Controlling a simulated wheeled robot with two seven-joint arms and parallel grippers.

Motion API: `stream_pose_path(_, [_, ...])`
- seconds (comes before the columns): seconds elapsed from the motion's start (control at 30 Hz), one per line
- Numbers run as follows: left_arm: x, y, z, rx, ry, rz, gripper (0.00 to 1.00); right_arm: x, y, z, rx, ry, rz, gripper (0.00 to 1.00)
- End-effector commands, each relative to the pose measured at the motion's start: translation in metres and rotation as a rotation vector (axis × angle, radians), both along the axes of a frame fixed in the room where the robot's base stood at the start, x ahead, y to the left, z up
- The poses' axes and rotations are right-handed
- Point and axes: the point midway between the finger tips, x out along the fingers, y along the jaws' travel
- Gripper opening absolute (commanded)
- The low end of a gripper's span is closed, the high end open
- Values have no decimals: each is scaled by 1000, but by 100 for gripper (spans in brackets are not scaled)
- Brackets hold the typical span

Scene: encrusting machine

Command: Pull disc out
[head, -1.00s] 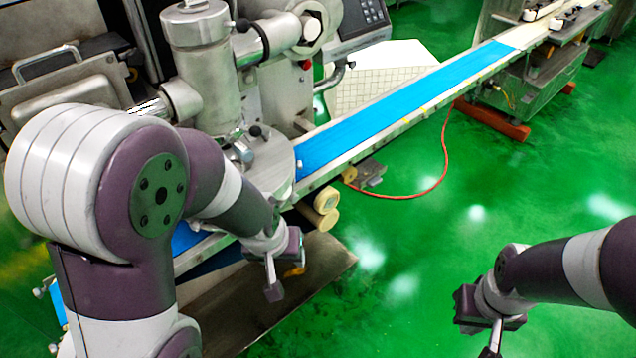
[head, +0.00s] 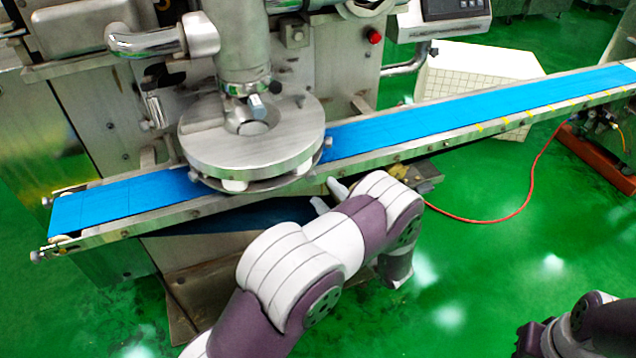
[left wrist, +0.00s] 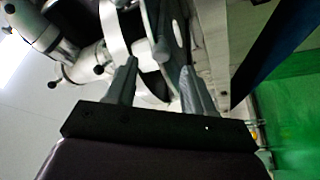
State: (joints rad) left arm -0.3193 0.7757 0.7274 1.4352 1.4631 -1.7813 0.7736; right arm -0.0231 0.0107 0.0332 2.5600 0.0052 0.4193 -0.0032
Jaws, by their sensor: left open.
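A round metal disc (head: 250,150) sits under the machine's vertical column, above the blue belt. A thinner round plate with white knobs shows just below its rim. My left gripper (head: 328,196) is open, with its fingertips just right of and below the disc's rim, at the belt's near edge. In the left wrist view its two fingers (left wrist: 156,88) stand apart, pointing at the round plates and a white knob (left wrist: 148,52). I cannot tell whether they touch. My right gripper (head: 532,338) is partly in view at the bottom right, its fingers hidden.
The blue conveyor belt (head: 430,118) runs from lower left to upper right beneath the disc, with a metal side rail (head: 110,232). A control panel (head: 455,10) is at the top. A red cable (head: 500,215) lies on the green floor, which is open at right.

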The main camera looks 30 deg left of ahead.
Motion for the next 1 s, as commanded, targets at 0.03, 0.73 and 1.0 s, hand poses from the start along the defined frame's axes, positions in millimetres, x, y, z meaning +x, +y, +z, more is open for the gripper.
stream_pose_path(0.03, [3,10,3,-1,0,4,53,0,0,2,0,0,0,0])
stream_pose_path(0.73, [15,36,9,-1,2,-1,0,0,0,4,0,0,0,0])
stream_pose_path(1.0, [20,36,6,-1,3,-1,0,0,0,-1,0,0,0,0])
